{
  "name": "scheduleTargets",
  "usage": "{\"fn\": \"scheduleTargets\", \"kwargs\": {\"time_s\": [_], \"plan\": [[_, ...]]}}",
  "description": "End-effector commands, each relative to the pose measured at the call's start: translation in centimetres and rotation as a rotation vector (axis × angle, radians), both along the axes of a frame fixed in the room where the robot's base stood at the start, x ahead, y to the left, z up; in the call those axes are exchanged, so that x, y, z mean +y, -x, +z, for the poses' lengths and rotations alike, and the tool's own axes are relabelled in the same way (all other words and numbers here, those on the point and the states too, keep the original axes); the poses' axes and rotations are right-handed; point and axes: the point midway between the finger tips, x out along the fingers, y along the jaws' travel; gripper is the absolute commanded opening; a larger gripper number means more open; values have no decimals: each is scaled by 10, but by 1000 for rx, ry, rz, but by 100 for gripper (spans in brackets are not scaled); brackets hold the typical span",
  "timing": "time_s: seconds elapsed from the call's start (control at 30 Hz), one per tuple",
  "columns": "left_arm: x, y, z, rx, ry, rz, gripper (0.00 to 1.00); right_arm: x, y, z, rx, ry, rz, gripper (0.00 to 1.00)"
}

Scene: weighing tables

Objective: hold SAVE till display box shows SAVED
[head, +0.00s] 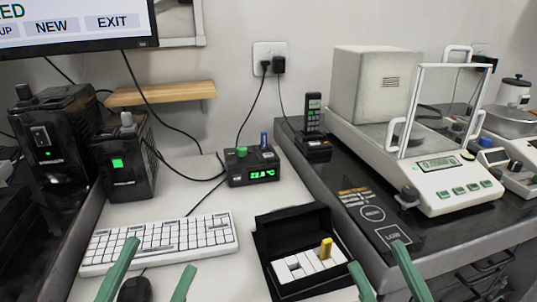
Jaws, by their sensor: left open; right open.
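A small black display box (254,177) stands at the back of the white table, with a lit green readout that looks like 22.8 °C. A green knob or button and a blue part stick up from its top. No SAVE label is readable on it. My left gripper (158,259) is open and empty in front of the white keyboard. My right gripper (378,257) is open and empty at the lower right, beside the black open case. Both are well apart from the display box.
A keyboard (160,241), a mouse (134,290) and a black case (306,283) with white blocks and a yellow one lie in front. Black units (125,165) stand left, a balance (437,165) right. A monitor (75,25) shows NEW and EXIT. Cables cross the back.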

Motion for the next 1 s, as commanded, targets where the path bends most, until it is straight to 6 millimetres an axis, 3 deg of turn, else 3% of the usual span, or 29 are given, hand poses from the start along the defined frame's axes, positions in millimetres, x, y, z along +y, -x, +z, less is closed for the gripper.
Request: {"fn": "scheduleTargets", "kwargs": {"time_s": [0.07,0.6,1.0], "plan": [[0,0,0,0,0,0,63,0,0,0,0,0,0,50],[0,0,0,0,0,0,2,0,0,0,0,0,0,50],[0,0,0,0,0,0,0,0,0,0,0,0,0,50]]}}
